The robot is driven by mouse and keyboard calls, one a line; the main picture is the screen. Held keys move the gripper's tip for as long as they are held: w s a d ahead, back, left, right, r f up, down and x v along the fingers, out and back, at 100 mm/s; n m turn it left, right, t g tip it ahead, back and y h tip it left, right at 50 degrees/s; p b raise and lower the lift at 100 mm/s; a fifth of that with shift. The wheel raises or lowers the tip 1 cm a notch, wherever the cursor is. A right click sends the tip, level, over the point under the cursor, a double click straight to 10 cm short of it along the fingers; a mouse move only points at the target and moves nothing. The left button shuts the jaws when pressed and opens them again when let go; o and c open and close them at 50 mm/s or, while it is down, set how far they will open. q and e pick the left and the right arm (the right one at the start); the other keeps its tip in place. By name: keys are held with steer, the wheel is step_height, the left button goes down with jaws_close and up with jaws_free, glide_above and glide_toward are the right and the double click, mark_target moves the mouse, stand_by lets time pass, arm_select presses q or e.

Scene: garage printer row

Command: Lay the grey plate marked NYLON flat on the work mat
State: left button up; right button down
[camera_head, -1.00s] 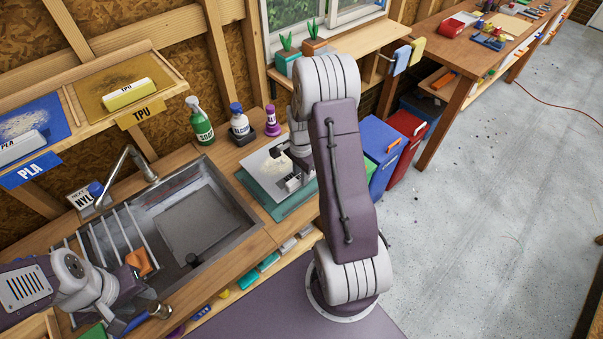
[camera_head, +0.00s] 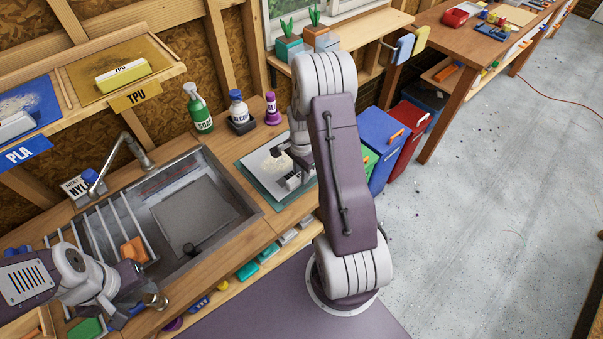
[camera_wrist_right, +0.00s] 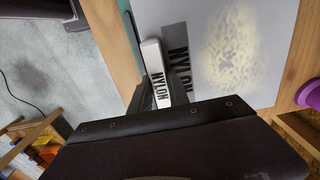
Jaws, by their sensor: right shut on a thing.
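The grey NYLON plate (camera_head: 263,161), with a pale speckled patch, is over the teal work mat (camera_head: 256,187) right of the sink. In the right wrist view the plate (camera_wrist_right: 225,90) shows a dark NYLON label and a white grip bar (camera_wrist_right: 155,62) also marked NYLON. My right gripper (camera_head: 293,180) is shut on the grip bar at the plate's near right edge. The mat's teal edge shows along the plate's side; I cannot tell whether the plate fully touches it. My left gripper (camera_head: 152,301) is at the lower left by the sink's near edge; its finger gap is unclear.
The metal sink (camera_head: 240,212) with a rack and faucet lies left of the mat. Blue (camera_head: 380,145) and red bins stand right of the counter.

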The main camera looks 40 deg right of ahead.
steer(key=shift+f, duration=0.35)
stand_by(0.7)
steer(key=c, duration=1.2)
jaws_free()
steer(key=shift+o, duration=0.2)
step_height(320, 180, up, 9)
steer(key=shift+r+b, duration=0.1)
steer(key=shift+b, duration=0.35)
